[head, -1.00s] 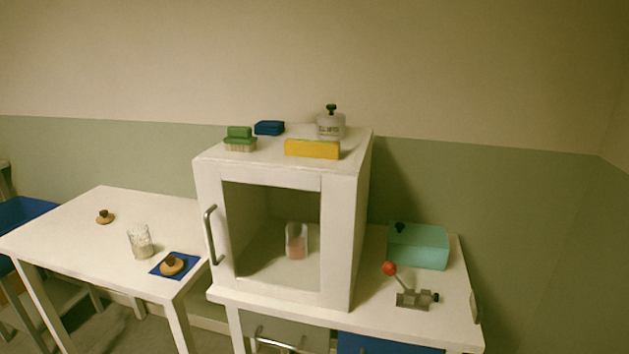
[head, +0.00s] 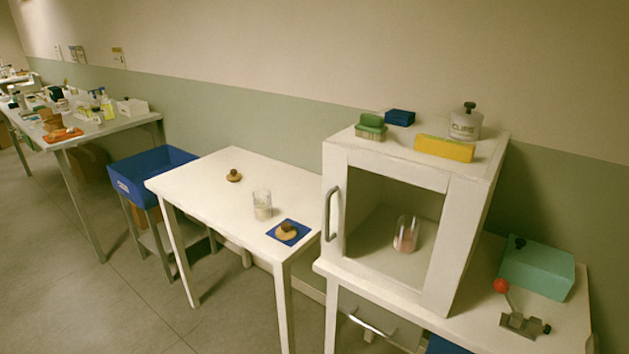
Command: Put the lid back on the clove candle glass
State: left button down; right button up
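A clear glass with pale contents (head: 262,206) stands open on the white table. A second glass with pinkish contents (head: 405,234) stands inside the white cabinet. I cannot read a label on either, so I cannot tell which is clove. A round wooden lid with a dark knob (head: 233,176) lies on the table behind the first glass. A similar lid (head: 286,231) lies on a blue square mat (head: 303,236) near the table's right corner. Neither of my grippers shows in the head view.
The white cabinet (head: 335,280) stands right of the table. A yellow block (head: 444,148), a green brush (head: 370,127), a blue block (head: 400,118) and a lidded pot (head: 465,123) are on top. A teal box (head: 537,268) and red-knobbed clamp (head: 524,325) are right. A blue bin (head: 140,182) is left.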

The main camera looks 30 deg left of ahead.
aim_at(262, 199)
jog(key=u, duration=1.2)
jog(key=i, duration=0.05)
